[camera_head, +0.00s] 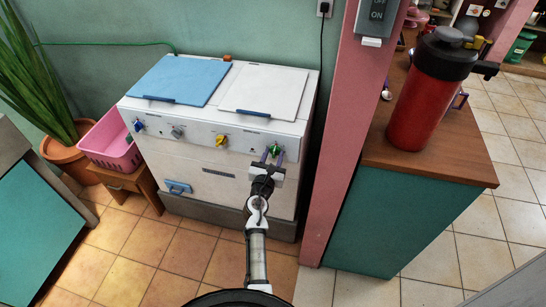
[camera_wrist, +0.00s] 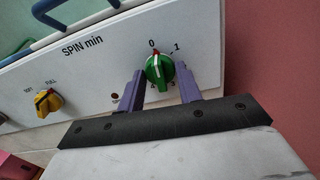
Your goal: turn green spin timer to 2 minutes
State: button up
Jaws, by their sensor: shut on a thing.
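The green spin timer knob (camera_head: 275,150) is at the right end of the white washing machine's control panel. In the wrist view the green knob (camera_wrist: 158,69) sits under the "SPIN min" label, with 0 above it and 1 to its upper right; other numbers are partly hidden. Its white line runs nearly upright, with a red mark near 0. My gripper (camera_head: 274,157) reaches the panel from the front. In the wrist view my gripper (camera_wrist: 161,88) has one purple finger on each side of the knob and is shut on it.
A yellow knob (camera_wrist: 48,102) is left of the timer; it also shows in the head view (camera_head: 221,141). A blue lid (camera_head: 180,80) and white lid (camera_head: 265,92) top the washing machine (camera_head: 200,185). A pink pillar (camera_head: 335,150) stands close on the right. A pink basket (camera_head: 112,143) is left.

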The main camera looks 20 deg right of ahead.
jog(key=m+b, duration=0.2)
jog(key=m, duration=0.3)
jog(key=m+b, duration=0.2)
jog(key=m, duration=0.2)
jog(key=m+b, duration=0.4)
jog(key=m, duration=0.2)
jog(key=shift+m, duration=0.4)
jog(key=shift+m+b, duration=1.05)
jog(key=shift+m, duration=0.75)
jog(key=shift+r, duration=0.1)
jog(key=o, duration=1)
